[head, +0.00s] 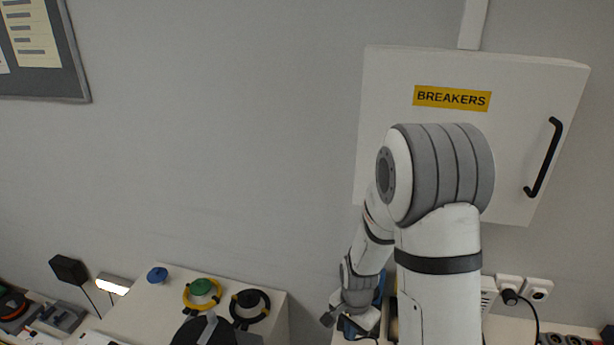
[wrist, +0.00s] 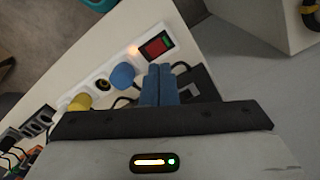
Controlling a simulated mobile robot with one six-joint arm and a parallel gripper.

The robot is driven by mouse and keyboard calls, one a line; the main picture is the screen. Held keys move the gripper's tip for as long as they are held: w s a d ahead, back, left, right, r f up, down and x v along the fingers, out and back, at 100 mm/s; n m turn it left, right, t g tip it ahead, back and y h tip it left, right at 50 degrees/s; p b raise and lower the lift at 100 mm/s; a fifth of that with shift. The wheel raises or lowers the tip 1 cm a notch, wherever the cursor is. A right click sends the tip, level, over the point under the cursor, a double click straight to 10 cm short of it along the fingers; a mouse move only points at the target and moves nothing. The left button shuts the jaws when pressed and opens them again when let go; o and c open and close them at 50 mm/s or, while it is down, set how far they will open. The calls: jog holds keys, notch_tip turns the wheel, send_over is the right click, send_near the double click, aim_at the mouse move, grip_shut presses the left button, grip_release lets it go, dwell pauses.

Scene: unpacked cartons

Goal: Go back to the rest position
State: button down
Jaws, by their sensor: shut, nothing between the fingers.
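My gripper (wrist: 159,70) shows in the wrist view with its two blue fingers pressed together and nothing between them. The fingers point over a white power strip (wrist: 140,60), near its red rocker switch (wrist: 156,46) and a blue plug (wrist: 122,76). I cannot tell whether the fingers touch anything. In the head view my arm reaches down in front of the cabinet, its wrist low and centre-right; the fingertips there are hard to make out.
A white breaker cabinet (head: 390,85) with a black handle (head: 544,158) hangs behind my arm. A pale box (head: 165,305) with blue, green and black knobs stands left of the wrist. Wall sockets (head: 538,290) are at right. A yellow plug (wrist: 78,102) sits along the strip. The wall at left-centre is clear.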

jog(key=s+r+n+t+b, duration=0.1)
jog(key=s+r+n, duration=0.3)
jog(key=s+r, duration=0.3)
jog(key=s+r+n+t+b, duration=0.1)
jog(key=s+r+n, duration=0.4)
jog(key=r, duration=1)
jog(key=s+d+t, duration=0.1)
jog(key=s, duration=0.1)
jog(key=shift+s+r+n, duration=0.3)
jog(key=shift+r, duration=0.1)
